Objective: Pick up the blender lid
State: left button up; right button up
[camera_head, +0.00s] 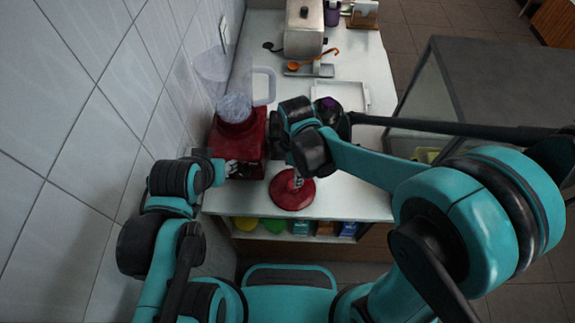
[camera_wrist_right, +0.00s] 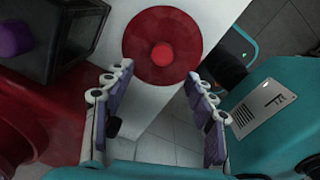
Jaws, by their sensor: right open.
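The blender lid (camera_head: 291,192) is a round red disc with a knob, lying on the white counter near its front edge. In the right wrist view the lid (camera_wrist_right: 145,50) is just ahead of the fingertips, with its brighter red knob at the centre. My right gripper (camera_wrist_right: 154,77) is open and empty, its two fingers spread on either side below the lid. In the head view my right gripper (camera_head: 296,180) is over the lid and partly hidden by its arm. My left gripper (camera_head: 236,169) is beside the red blender base (camera_head: 226,148); its fingers are too small to read.
A clear container (camera_head: 264,86), a white tray (camera_head: 345,94) and an orange ladle (camera_head: 315,59) lie farther back. A metal appliance (camera_head: 304,30) stands at the rear. The tiled wall (camera_head: 90,110) bounds the left. Bare counter (camera_head: 350,196) lies right of the lid.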

jog(key=shift+w+a+f+n, duration=0.1)
jog(key=shift+a+f+n, duration=0.1)
jog(key=shift+n, duration=0.1)
jog(key=f+b, duration=0.1)
jog(key=f, duration=0.1)
jog(key=f+b, duration=0.1)
jog(key=f, duration=0.4)
jog(key=shift+d+f+b, duration=0.35)
jog(key=shift+b, duration=0.05)
jog(key=shift+s+r, duration=0.1)
jog(key=shift+s, duration=0.1)
jog(key=c, duration=1.3)
